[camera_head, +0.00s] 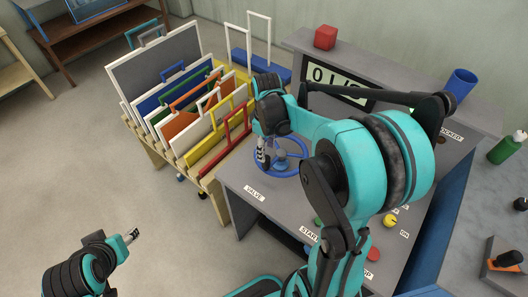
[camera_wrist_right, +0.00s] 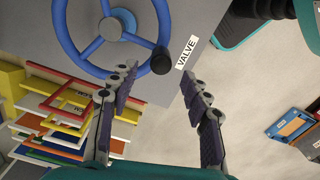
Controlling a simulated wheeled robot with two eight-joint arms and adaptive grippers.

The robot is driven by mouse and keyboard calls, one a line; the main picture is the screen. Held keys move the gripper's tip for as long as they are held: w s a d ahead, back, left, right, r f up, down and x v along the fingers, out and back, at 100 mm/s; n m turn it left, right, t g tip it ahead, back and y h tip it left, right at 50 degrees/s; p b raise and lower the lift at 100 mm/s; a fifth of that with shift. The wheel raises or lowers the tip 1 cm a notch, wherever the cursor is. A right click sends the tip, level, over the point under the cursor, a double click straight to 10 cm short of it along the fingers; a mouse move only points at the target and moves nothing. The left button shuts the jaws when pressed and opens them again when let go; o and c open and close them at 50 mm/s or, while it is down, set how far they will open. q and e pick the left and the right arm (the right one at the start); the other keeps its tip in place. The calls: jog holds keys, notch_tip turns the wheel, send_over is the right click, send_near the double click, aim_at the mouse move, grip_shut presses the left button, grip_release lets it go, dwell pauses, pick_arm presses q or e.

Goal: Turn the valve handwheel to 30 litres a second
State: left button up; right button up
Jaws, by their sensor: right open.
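The blue valve handwheel (camera_head: 281,163) lies flat on the grey console, above the VALVE label (camera_head: 255,193). It also shows at the top left of the right wrist view (camera_wrist_right: 110,28), with a black knob (camera_wrist_right: 161,60) on its rim. My right gripper (camera_head: 263,160) is at the left side of the wheel. In the right wrist view (camera_wrist_right: 158,77) its fingers are apart and empty, with the knob just beyond the gap. The display (camera_head: 337,88) reads "0 L/S", partly hidden by my right arm. My left gripper (camera_head: 131,236) is low at the left, away from the console; its jaw state is unclear.
A rack of coloured framed panels (camera_head: 190,110) stands close left of the console. A red block (camera_head: 325,37) and a blue cup (camera_head: 461,83) sit on the console's top ledge. Red (camera_head: 373,254) and yellow (camera_head: 390,221) buttons are near my right arm. The floor at left is clear.

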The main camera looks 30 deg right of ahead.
notch_tip(320, 180, down, 6)
jog(key=shift+r+b, duration=0.1)
jog(key=shift+b, duration=0.45)
jog(key=shift+s, duration=0.1)
grip_shut()
